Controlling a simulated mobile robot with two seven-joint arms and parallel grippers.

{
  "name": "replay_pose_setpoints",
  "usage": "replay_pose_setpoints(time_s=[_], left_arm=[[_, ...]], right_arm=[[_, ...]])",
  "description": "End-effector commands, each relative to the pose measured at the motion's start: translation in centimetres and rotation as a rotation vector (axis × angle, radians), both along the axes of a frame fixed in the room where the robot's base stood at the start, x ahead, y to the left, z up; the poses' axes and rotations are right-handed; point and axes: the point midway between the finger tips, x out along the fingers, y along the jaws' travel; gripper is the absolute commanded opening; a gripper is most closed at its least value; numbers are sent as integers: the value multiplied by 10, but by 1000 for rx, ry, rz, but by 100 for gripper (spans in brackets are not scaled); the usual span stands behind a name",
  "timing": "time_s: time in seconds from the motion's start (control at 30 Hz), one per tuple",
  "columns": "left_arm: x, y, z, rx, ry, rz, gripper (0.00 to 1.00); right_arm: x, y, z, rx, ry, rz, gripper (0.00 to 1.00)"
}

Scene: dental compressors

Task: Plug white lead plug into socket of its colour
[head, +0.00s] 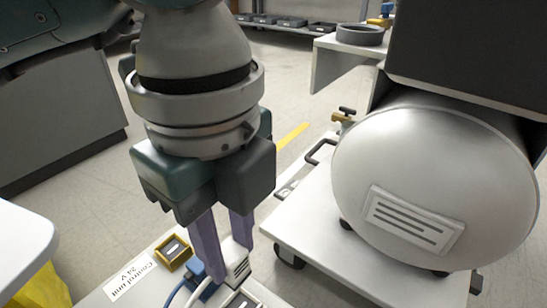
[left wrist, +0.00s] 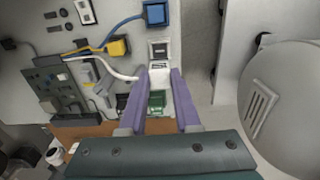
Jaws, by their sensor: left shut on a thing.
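My left gripper (head: 225,250) reaches down from above with its purple fingers shut on the white lead plug (head: 237,262). In the left wrist view the white plug (left wrist: 160,74) sits between the fingertips, and its white lead (left wrist: 122,76) runs off to the left. A pale square socket with a dark inside (left wrist: 158,49) lies just beyond the fingertips, close to the plug. A green socket (left wrist: 157,99) shows between the fingers, nearer the palm. I cannot tell whether the plug touches a socket. My right gripper is not in view.
A blue plug (head: 197,271) and a yellow-rimmed socket (head: 173,252) are left of the fingers, by a "Control unit 24 V" label (head: 130,281). A yellow plug (left wrist: 117,46) shows in the wrist view. A large white tank (head: 430,180) on a cart stands to the right.

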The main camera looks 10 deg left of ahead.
Motion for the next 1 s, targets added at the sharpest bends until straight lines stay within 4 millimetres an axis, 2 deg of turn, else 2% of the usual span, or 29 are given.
replay_pose_setpoints(time_s=[1.0], left_arm=[[0,0,-59,-1,0,0,0]], right_arm=[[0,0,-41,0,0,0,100]])
